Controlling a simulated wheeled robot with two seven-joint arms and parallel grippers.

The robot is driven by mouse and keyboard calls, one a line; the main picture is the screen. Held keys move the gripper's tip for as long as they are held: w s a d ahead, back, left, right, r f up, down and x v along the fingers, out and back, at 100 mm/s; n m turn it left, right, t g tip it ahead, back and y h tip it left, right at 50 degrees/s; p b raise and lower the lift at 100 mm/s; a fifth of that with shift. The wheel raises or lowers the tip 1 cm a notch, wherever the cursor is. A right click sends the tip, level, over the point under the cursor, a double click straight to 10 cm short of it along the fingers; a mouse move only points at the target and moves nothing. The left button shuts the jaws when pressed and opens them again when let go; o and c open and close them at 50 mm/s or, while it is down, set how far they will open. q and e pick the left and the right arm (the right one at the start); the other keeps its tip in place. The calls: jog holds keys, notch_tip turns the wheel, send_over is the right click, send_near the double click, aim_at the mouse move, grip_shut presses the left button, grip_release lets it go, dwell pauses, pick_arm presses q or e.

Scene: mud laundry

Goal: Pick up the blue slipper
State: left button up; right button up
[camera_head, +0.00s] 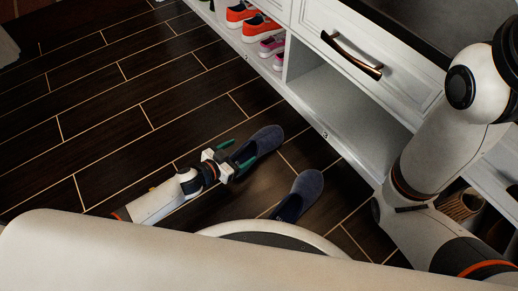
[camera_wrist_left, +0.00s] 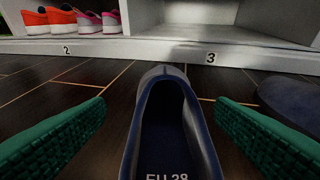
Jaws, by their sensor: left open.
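A blue slipper (camera_head: 262,145) lies on the dark floor in front of the cabinet in the head view. A second blue slipper (camera_head: 302,192) lies to its lower right. My left gripper (camera_head: 235,155) is low at the first slipper. In the left wrist view its green fingers are open, one on each side of this slipper (camera_wrist_left: 172,115), with gaps between. The slipper's opening and an "EU 38" mark face the camera. Part of the second slipper (camera_wrist_left: 290,103) shows beyond the right finger. My right gripper is out of view; only my right arm shows.
The white cabinet (camera_head: 350,140) edges the floor at the right, with numbered bays. Bay 3 looks empty; orange shoes (camera_head: 252,20) and pink shoes (camera_head: 271,46) stand in the bay marked 2. A drawer handle (camera_head: 352,55) sticks out above. Floor at the left is clear.

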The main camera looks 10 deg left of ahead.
aim_at(254, 146)
pick_arm(q)
jog(key=b+x, duration=0.3)
jog(key=x, duration=0.1)
jog(key=shift+d+f+b, duration=0.1)
jog(key=shift+d+b, duration=0.25)
jog(key=shift+d, duration=0.05)
jog(key=shift+w+d, duration=0.25)
jog(key=shift+w, duration=0.05)
jog(key=c, duration=1.1)
